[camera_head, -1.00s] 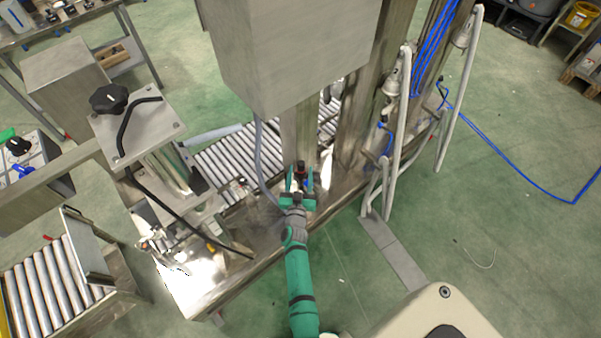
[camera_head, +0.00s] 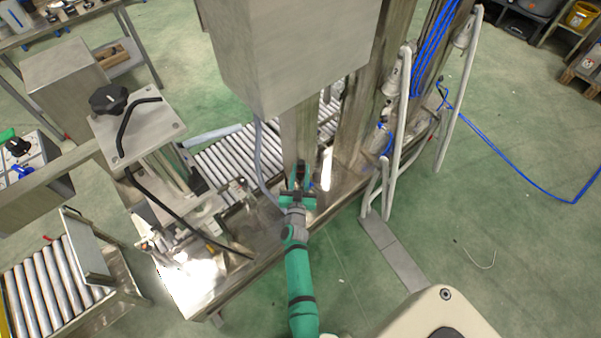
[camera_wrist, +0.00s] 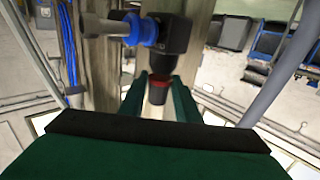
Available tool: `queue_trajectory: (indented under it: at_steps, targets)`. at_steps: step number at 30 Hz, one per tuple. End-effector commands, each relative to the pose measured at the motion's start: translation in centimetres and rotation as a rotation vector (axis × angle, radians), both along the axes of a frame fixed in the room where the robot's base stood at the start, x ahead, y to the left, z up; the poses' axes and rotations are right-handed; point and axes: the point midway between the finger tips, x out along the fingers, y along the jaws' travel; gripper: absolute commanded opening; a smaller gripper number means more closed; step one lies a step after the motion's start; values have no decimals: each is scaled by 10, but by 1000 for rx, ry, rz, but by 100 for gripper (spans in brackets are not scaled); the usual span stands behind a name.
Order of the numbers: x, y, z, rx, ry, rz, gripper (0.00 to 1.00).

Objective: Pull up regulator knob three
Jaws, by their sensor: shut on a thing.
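A black regulator (camera_wrist: 177,36) with a blue and grey fitting is mounted on the metal post, upper middle in the wrist view. Its dark knob (camera_wrist: 157,96) with a red ring sits between the green fingers of my gripper (camera_wrist: 160,86). The fingers are shut on the knob from both sides. In the head view my gripper (camera_head: 301,184) is at the foot of the post, below the big grey box, and mostly hides the knob. No number can be read on the regulator.
A grey metal box (camera_head: 285,60) hangs above my gripper. A grey hose (camera_head: 259,165) runs down just left of it. A roller conveyor (camera_head: 222,160) lies behind to the left. White pipes (camera_head: 398,130) and blue tubes stand to the right.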

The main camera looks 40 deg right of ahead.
Motion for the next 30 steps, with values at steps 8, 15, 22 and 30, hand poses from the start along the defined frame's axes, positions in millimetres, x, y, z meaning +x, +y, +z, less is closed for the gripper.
queue_trajectory:
  at_steps: [8, 15, 22, 30]
  targets:
    - [1, -1, 5, -7, -8, -3, 49]
    - [0, 0, 3, -5, -6, -2, 49]
    - [-14, 13, 2, -3, -5, 0, 49]
    - [-51, 43, 2, -4, -6, -2, 49]
